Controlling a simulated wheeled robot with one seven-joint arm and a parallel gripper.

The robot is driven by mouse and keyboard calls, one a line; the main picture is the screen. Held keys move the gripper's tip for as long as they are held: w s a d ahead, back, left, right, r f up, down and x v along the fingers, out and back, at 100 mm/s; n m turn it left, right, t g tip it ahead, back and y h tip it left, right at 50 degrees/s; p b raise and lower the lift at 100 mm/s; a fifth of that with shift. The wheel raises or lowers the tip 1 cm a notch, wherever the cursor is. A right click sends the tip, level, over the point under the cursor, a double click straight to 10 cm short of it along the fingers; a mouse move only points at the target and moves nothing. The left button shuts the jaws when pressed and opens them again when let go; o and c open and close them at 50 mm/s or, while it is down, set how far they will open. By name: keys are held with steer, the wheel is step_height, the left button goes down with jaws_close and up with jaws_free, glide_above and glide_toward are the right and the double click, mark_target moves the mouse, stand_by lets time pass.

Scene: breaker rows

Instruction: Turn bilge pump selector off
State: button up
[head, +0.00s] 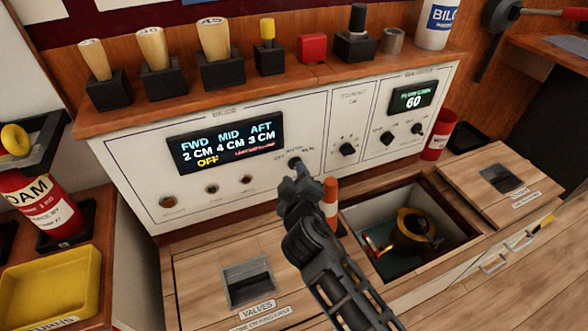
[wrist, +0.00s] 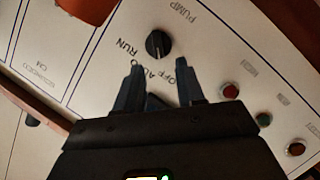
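The bilge pump selector is a small black knob (head: 294,162) on the white bilge panel (head: 150,180), to the lower right of the display. In the wrist view the knob (wrist: 157,44) sits just beyond my fingertips, with printed labels OFF, RUN and PUMP around it. A label starting with A is partly hidden by a finger. The exact direction of the knob's pointer is hard to read. My gripper (wrist: 160,78) is open, its two fingers apart and empty, short of the knob. In the head view my gripper (head: 298,180) partly covers the knob's lower side.
The display (head: 226,143) reads FWD 2, MID 4, AFT 3 CM, with OFF in yellow. Small round lamps or buttons (head: 211,189) line the panel below it. An orange-and-white object (head: 330,196) stands close right of my gripper. An open hatch (head: 375,212) holds a pump-like device (head: 412,232).

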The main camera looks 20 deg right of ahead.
steer(key=shift+v, duration=2.05)
steer(key=s+d+f+y, duration=0.2)
steer(key=s, duration=0.9)
steer(key=s+d+f+y, duration=0.1)
steer(key=s+f+y, duration=0.15)
steer(key=s, duration=0.85)
steer(key=s+r+m, duration=0.2)
steer(key=s+r, duration=0.1)
steer(key=s, duration=0.7)
steer(key=s+r+m, duration=0.4)
steer(key=s+r, duration=0.7)
steer(key=r, duration=0.1)
step_height(320, 180, up, 13)
steer(key=p, duration=1.3)
steer(key=shift+w, duration=0.2)
